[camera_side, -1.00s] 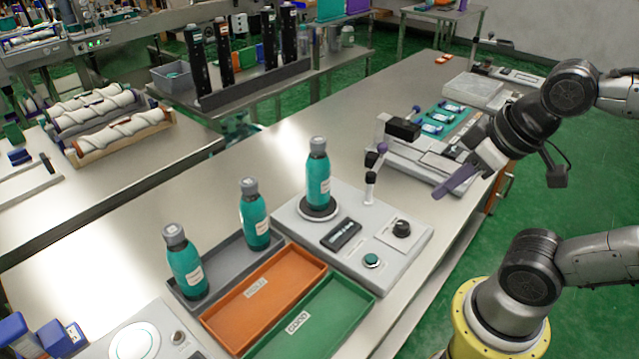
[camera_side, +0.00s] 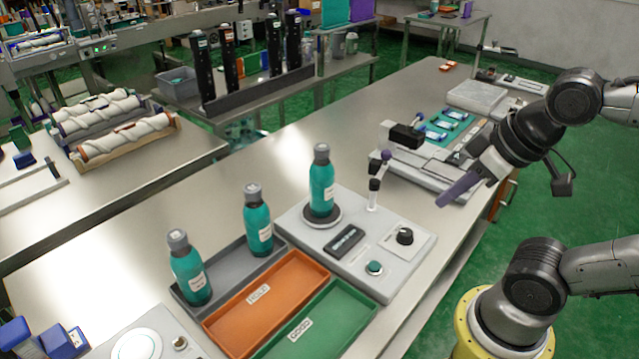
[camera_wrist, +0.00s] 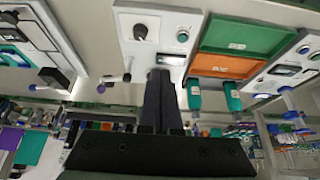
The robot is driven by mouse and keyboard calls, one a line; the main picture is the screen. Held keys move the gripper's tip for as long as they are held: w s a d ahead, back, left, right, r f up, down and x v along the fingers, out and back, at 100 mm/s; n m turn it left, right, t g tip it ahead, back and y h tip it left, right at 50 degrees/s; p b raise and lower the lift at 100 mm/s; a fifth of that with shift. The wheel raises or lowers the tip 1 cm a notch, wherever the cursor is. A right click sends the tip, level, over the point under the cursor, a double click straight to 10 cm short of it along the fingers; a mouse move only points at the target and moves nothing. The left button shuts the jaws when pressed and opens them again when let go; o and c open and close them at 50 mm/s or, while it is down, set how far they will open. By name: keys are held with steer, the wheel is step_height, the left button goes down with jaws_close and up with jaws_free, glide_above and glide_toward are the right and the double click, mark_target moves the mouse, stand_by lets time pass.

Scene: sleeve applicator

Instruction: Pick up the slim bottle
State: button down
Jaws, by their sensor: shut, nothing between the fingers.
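Three teal bottles with grey caps and white labels stand upright. One bottle (camera_side: 321,188) is on the round black plate of a white device (camera_side: 397,262). The other two, a middle bottle (camera_side: 257,226) and a left bottle (camera_side: 190,274), are in a grey tray (camera_side: 228,272). I cannot tell for sure which one is the slim bottle. Two bottles also show in the wrist view (camera_wrist: 194,94) (camera_wrist: 232,97); the third is not clearly seen there. My gripper (camera_side: 442,202) is shut and empty, its purple fingers in the air well right of the bottles.
An orange tray (camera_side: 262,303) and a green tray (camera_side: 318,322) lie in front of the grey tray. A thin post with a purple joint (camera_side: 376,180) stands between the plate bottle and my gripper. Another station (camera_side: 425,165) is behind. Bench is bare behind the bottles.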

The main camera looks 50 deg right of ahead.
jaws_free()
stand_by(0.4)
